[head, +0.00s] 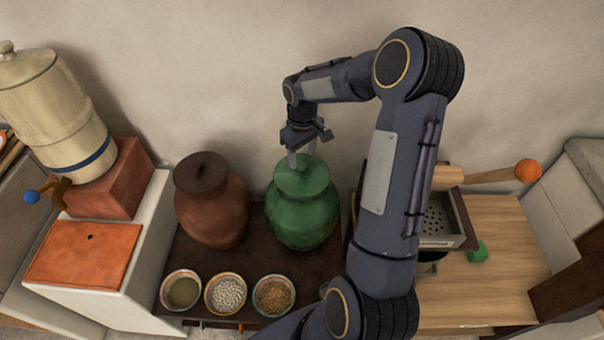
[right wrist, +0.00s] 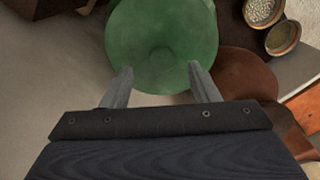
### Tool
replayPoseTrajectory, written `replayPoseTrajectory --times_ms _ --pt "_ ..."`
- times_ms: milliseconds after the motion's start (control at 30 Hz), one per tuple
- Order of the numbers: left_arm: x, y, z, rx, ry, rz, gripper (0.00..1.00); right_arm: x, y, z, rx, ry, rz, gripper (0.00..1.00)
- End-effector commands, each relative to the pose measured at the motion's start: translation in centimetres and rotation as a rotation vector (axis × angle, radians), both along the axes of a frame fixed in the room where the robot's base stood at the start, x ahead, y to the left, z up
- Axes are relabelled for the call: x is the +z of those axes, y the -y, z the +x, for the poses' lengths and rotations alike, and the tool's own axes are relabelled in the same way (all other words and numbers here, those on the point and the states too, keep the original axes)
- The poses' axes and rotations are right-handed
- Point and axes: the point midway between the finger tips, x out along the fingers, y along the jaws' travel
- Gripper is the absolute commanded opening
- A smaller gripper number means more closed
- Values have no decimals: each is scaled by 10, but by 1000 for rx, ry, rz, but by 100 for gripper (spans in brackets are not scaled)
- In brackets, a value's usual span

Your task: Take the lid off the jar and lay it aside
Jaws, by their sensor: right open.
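A green jar (head: 302,222) stands on a dark brown surface, with a green lid (head: 302,182) on its top. In the right wrist view the lid (right wrist: 162,52) fills the upper middle, with a small round knob at its centre. My right gripper (head: 302,163) is over the lid, pointing down, its fingers apart. In the right wrist view the two fingertips (right wrist: 160,78) show on either side of the lid's near part, with nothing gripped between them. I cannot tell whether they touch the lid. My left gripper is not in view.
A reddish-brown jar (head: 212,215) with a dark lid stands left of the green jar. Three bowls, one of them holding white beans (head: 226,294), stand in front. A wooden worktop (head: 490,290) lies right, with a grater box (head: 437,225) and a green block (head: 478,251).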

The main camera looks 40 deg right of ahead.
Motion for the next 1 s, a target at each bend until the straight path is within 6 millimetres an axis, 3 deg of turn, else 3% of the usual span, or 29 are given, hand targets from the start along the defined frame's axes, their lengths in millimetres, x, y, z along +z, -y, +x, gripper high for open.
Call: replayPoseTrajectory --times_ms 200,467,867,1000 --pt "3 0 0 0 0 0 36 -25 -1 0 -1 -1 1 55" --pt "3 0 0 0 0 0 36 -27 -1 0 -1 1 0 53" --pt "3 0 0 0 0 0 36 -26 -1 0 -1 1 0 1" --pt "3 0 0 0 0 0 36 -26 -1 0 -1 1 0 0"
